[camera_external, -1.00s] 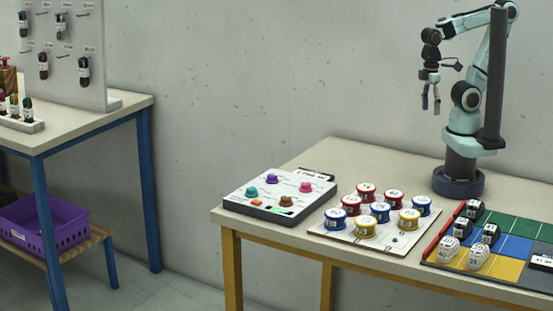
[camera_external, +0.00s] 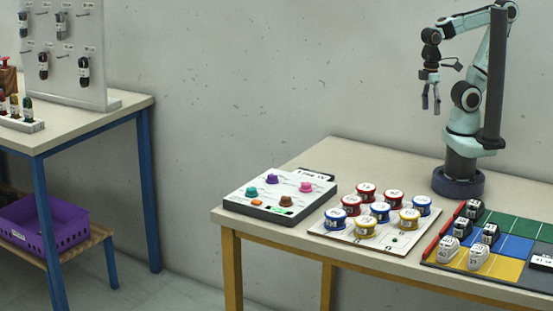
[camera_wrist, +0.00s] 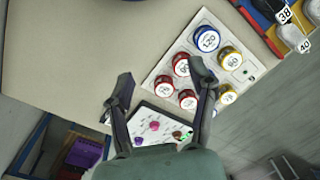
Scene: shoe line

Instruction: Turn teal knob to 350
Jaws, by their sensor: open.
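The teal knob (camera_external: 252,192) is on the left part of a light control panel (camera_external: 240,202) at the table's left end. A purple knob (camera_external: 271,179), a pink knob (camera_external: 305,187) and a brown knob (camera_external: 286,201) share the panel, with a small orange part and a green lit spot near its front edge. My gripper (camera_external: 431,100) is open and empty, high above the table at the right, well apart from the panel. In the wrist view my gripper (camera_wrist: 165,95) has its fingers spread; the panel (camera_wrist: 150,120) shows between them, and the teal knob is hidden.
A white board (camera_external: 345,236) with several red, blue and yellow round tins stands right of the panel. A coloured mat (camera_external: 505,246) with black and white numbered pieces is further right. The table's back middle (camera_external: 350,157) is clear. Another table (camera_external: 90,118) stands at the left.

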